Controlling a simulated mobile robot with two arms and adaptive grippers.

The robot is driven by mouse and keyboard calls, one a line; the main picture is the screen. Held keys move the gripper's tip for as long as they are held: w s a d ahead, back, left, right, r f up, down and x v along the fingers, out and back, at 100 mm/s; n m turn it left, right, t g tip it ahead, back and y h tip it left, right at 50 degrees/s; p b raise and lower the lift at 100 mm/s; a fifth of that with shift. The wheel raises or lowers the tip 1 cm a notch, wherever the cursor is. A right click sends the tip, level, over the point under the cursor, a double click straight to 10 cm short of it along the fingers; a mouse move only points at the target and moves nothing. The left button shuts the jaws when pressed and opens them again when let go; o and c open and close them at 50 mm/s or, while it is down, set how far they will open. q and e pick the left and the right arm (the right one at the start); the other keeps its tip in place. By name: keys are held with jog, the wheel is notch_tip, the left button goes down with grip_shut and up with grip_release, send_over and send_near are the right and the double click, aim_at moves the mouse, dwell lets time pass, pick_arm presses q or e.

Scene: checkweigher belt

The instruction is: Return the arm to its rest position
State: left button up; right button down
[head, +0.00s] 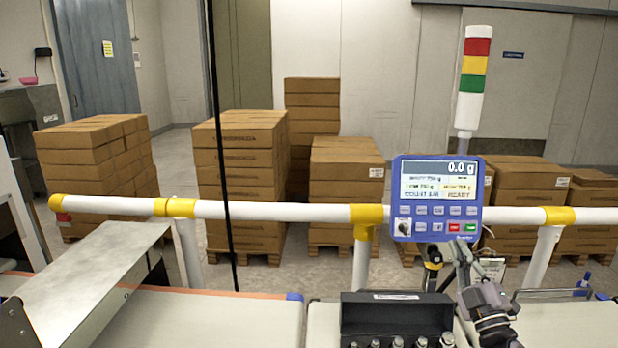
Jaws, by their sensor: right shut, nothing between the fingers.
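My right gripper (461,250) is at the lower right of the head view, with its wrist below it. Its fingers are shut and empty, and they point up at the lower edge of the blue indicator panel (437,228). I cannot tell whether the fingertips touch the panel or only overlap it in the picture. The panel's display reads 0.0 g. My left gripper is not in view.
A black case (396,312) holding several metal weights stands at the bottom centre, left of my right wrist. A white rail (290,212) with yellow joints crosses behind the belts (200,318). Stacked cartons (245,160) stand beyond it. A signal tower (473,75) rises at right.

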jog(key=s+f+m+g+h, duration=0.85)
jog(key=s+f+m, duration=0.4)
jog(key=f, duration=0.65)
jog(key=s+a+f+n+g+y, duration=0.15)
jog(key=s+a+f+g, duration=0.25)
jog(key=s, duration=0.6)
jog(key=s+a+f+g+y, duration=0.3)
jog(key=s+a+g, duration=0.1)
jog(key=s, duration=0.5)
jog(key=s+a+f+g+y, duration=0.2)
jog(key=s+a+f+g, duration=0.25)
jog(key=s, duration=0.55)
jog(key=s+f+x, duration=0.1)
jog(key=s+x, duration=0.2)
jog(key=x, duration=0.9)
jog(key=s+d+x, duration=0.1)
jog(key=s+x, duration=0.1)
jog(key=x, duration=1)
jog(key=s+d+f+g, duration=0.1)
jog(key=s+d+f, duration=0.1)
jog(key=s+f, duration=1.5)
jog(key=shift+s+d+n+g, duration=0.3)
jog(key=shift+s+d, duration=0.1)
jog(key=shift+s, duration=0.3)
